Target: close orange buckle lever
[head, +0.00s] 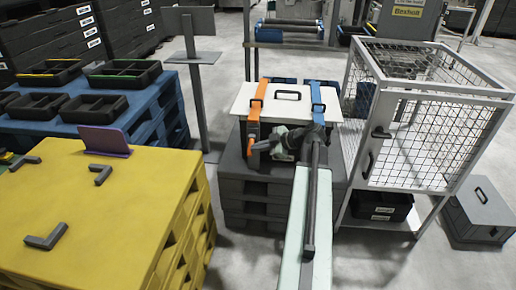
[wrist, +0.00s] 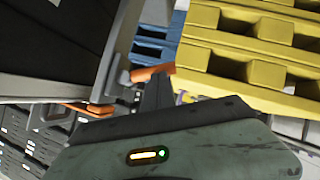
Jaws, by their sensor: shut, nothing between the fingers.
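The orange strap with its buckle lever (head: 252,132) runs over the left side of the white-lidded box (head: 285,98) and down its front. In the wrist view an orange piece (wrist: 151,73) stands out from the dark box wall (wrist: 60,45), right at my fingertips; a second orange part lies lower left. My gripper (head: 262,146) is shut and empty at the front of the box, beside the lower end of the orange lever. It also shows in the wrist view (wrist: 156,88). I cannot tell whether it touches the lever. My arm hides part of the box front.
A blue strap (head: 318,100) crosses the right side of the lid. The box stands on dark stacked pallets (head: 250,190). A wire cage (head: 425,130) is close on the right. A yellow pallet table (head: 110,215) stands on the left, with floor between.

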